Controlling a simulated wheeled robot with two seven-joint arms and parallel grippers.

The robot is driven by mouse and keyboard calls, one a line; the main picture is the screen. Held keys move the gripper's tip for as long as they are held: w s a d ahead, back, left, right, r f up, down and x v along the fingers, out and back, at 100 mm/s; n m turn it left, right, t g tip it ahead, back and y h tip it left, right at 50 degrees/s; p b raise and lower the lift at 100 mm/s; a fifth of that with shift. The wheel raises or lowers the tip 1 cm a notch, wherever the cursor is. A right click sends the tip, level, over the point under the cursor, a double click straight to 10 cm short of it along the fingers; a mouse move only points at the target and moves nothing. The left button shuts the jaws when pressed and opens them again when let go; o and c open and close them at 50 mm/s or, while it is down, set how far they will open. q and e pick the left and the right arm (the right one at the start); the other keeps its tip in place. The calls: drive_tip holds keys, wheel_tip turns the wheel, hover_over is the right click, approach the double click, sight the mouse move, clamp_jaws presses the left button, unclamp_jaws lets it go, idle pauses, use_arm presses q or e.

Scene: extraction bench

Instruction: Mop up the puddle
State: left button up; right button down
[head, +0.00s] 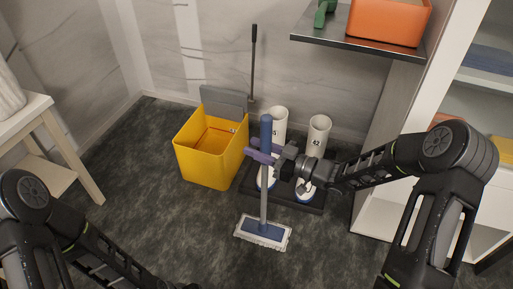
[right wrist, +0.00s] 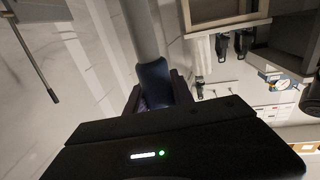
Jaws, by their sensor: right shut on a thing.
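A mop stands nearly upright on the dark floor in the head view, with a blue upper grip, a grey pole (head: 264,205) and a flat blue-and-white head (head: 263,233). My right gripper (head: 264,152) is shut around the upper handle. In the right wrist view the handle's blue part (right wrist: 154,80) sits between the fingers of my right gripper (right wrist: 158,98). I cannot make out a puddle on the dark mottled floor (head: 180,225). My left arm shows at the lower left, but its gripper is out of the picture.
A yellow bucket (head: 206,171) with a grey wringer (head: 224,102) stands left of the mop. Two white cylinders, one marked 42 (head: 318,133), stand on a dark base (head: 312,207) behind it. A shelf (head: 352,45) holds an orange bin (head: 388,22). Floor left of the mop head is clear.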

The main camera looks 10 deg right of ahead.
sight(262, 127)
drive_tip(key=shift+r, duration=0.15)
drive_tip(key=r+t+h, duration=0.1)
drive_tip(key=r, duration=0.1)
drive_tip(key=d+r+m+t+h, duration=0.1)
drive_tip(key=r, duration=0.1)
drive_tip(key=w+r+m+t+h, duration=0.1)
drive_tip(key=r, duration=0.1)
drive_tip(key=shift+d+r, duration=0.2)
drive_tip(key=shift+d, duration=0.2)
drive_tip(key=s+d+r+m+t+h, duration=0.1)
drive_tip(key=d+r+m+t+h, duration=0.1)
drive_tip(key=d+r+m+h, duration=0.1)
wheel_tip(262, 127, up, 3)
drive_tip(key=shift+s+d+f+m+h, duration=0.2)
drive_tip(key=shift+s+d+m+h, duration=0.2)
drive_tip(key=shift+m+h, duration=0.55)
drive_tip(key=shift+d+n+h, duration=0.1)
drive_tip(key=shift+n+h, duration=0.15)
